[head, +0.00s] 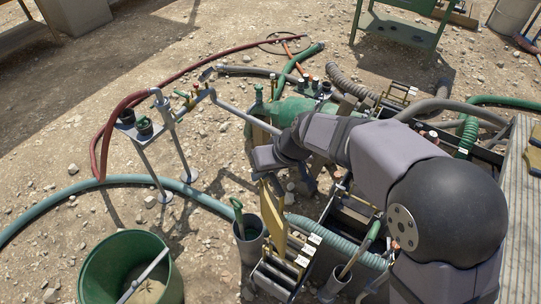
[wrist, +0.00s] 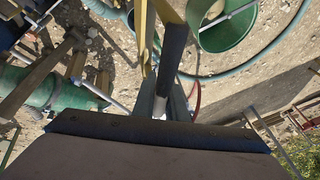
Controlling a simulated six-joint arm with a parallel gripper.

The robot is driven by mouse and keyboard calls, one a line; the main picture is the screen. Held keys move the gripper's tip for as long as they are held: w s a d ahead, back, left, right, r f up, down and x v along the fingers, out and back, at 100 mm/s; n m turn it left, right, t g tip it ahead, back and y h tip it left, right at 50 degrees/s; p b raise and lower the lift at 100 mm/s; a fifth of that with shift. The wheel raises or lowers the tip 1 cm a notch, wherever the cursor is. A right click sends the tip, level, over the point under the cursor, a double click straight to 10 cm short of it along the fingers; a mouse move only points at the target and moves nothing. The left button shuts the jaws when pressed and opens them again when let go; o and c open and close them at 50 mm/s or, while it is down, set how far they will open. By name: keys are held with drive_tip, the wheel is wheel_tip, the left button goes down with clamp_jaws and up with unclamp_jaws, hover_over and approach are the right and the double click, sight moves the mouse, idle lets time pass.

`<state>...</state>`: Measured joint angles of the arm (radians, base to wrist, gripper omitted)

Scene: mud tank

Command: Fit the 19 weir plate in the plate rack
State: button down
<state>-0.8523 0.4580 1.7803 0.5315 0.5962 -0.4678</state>
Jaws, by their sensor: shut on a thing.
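The yellow weir plate (head: 273,218) hangs upright below my gripper (head: 267,180) in the head view. In the wrist view it shows nearly edge-on as a yellow strip (wrist: 145,40) beside the dark fingers of my gripper (wrist: 162,82). My gripper is shut on its upper end. I cannot read a number on it. The plate rack (head: 272,280), a slotted frame with several white labels, stands at the lower middle of the head view. The plate's lower end is just above or at the rack's far left part; I cannot tell whether it touches. Parts of the rack are hidden.
A grey pot (head: 249,248) with a green-handled tool stands close left of the rack. A green tub (head: 130,272) stands further left, also in the wrist view (wrist: 235,28). A ribbed green hose (head: 340,240) runs right of the plate. Stony ground is open at the left.

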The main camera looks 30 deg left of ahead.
drive_tip(key=s+d+f+n+g, duration=0.3)
drive_tip(key=s+d+n, duration=0.1)
drive_tip(key=s+n, duration=0.2)
drive_tip(key=shift+s+d+f+n+h, duration=0.2)
drive_tip(key=shift+s+n+h, duration=0.2)
drive_tip(key=shift+s, duration=0.45)
wheel_tip(320, 180, down, 21)
drive_tip(key=b, duration=1.3)
drive_tip(key=shift+f, duration=0.2)
drive_tip(key=shift+b, duration=0.65)
